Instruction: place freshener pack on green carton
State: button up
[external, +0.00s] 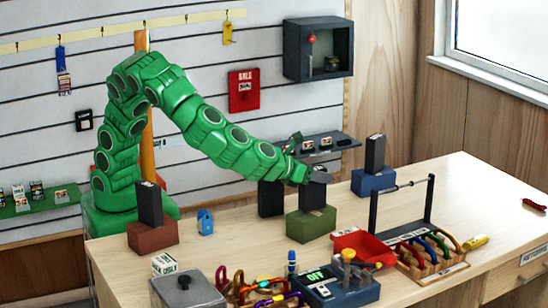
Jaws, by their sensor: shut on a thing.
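The green carton (311,225) stands on the wooden table near the middle. My gripper (314,178) is above it at the end of the green arm, shut on a dark upright pack (313,194), which seems to be the freshener pack. The pack's lower end is at the carton's top; I cannot tell whether it touches. The fingers are small and partly hidden, and no label can be read on the pack.
Another dark box (270,199) stands just left of the green carton. Dark boxes also stand on a brown block (152,236) and a blue block (373,183). A red tray (364,247), a carabiner rack (432,262) and a device (337,289) crowd the front. The table's right side is mostly clear.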

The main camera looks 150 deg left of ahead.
jog(key=shift+f, duration=0.35)
jog(key=shift+f, duration=0.1)
jog(key=o, duration=1.1)
jog(key=v, duration=1.2)
